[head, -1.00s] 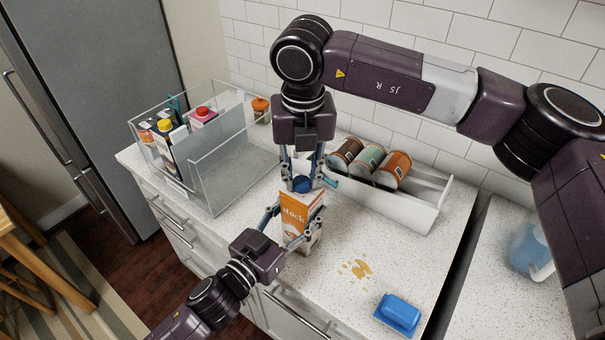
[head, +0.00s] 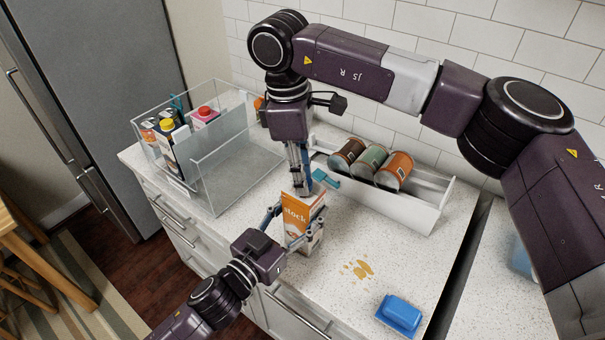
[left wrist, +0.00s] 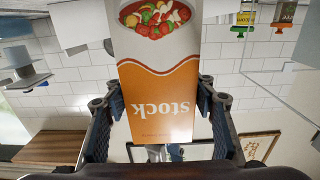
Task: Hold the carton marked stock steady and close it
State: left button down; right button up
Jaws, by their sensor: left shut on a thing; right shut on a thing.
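The stock carton (head: 294,216) is white and orange and stands upright on the counter. In the left wrist view the carton (left wrist: 160,75) appears upside down between the finger pads. My left gripper (head: 297,228) is shut on its sides, low from the front; its fingers also show in the left wrist view (left wrist: 158,100). My right gripper (head: 303,187) points straight down at the carton's top. Its fingers are seen edge-on, closed around the blue cap, which they now mostly hide. I cannot tell how the cap sits on the carton.
A clear bin (head: 217,183) with bottles and cartons stands left. A white tray (head: 425,212) with several cans lies behind right. A small teal object (head: 325,178) lies near it. A blue butter dish (head: 398,314) and a yellow-brown spill (head: 358,269) are on the counter in front right.

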jog(key=shift+w+m, duration=0.1)
jog(key=shift+m, duration=0.9)
jog(key=o, duration=0.7)
jog(key=shift+c, duration=0.2)
jog(key=shift+r, duration=2.3)
jog(key=shift+c, duration=0.4)
